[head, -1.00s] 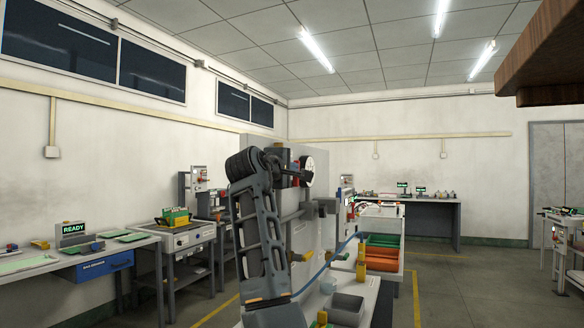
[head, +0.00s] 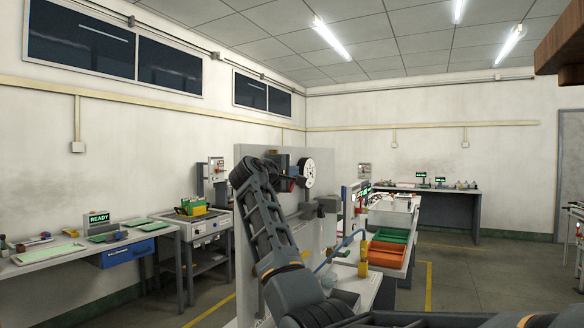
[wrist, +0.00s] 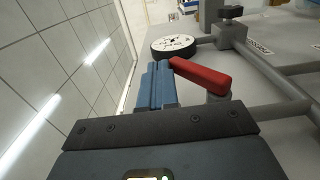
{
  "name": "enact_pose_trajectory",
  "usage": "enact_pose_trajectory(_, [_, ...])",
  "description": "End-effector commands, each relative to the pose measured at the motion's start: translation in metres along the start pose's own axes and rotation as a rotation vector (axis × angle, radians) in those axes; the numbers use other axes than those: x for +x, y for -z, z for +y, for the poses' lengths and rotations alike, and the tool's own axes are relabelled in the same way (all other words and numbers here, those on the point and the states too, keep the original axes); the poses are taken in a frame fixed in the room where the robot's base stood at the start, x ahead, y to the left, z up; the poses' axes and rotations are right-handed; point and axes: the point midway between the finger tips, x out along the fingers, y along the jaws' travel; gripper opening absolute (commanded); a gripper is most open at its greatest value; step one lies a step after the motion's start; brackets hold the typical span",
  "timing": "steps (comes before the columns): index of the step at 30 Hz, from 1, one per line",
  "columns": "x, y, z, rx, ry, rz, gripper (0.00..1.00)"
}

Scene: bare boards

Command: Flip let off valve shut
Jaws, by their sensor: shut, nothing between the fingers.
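A red lever handle (wrist: 200,76), which looks like the let off valve's, stands out from the grey pipework in the wrist view, slanting down to the right. My gripper's blue fingers (wrist: 155,86) are shut and empty just left of the lever's end. I cannot tell whether they touch it. In the head view my gripper (head: 284,166) is at the top of the upright grey panel (head: 247,157), beside the white round gauge (head: 308,172). The lever is mostly hidden there by my arm.
Grey pipes (wrist: 254,62) and a black knob (wrist: 231,12) lie right of the lever. The panel's surface is close behind. Benches line the left wall, and green and orange bins (head: 386,252) stand right of the panel. Floor at the right is open.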

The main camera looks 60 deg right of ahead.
Motion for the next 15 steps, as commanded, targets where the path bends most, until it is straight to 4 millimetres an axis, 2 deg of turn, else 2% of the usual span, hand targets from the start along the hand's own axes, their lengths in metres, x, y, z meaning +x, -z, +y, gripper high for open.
enact_pose_trajectory(6, [0.011,-0.001,-0.001,-0.001,0.002,-0.001,0.0])
enact_pose_trajectory(8, [0.013,0.0,0.003,0.01,0.119,0.002,0.0])
enact_pose_trajectory(11, [0.017,0.0,-0.001,0.007,0.286,0.002,0.0])
enact_pose_trajectory(15, [0.022,0.0,-0.009,0.001,0.379,0.0,0.0])
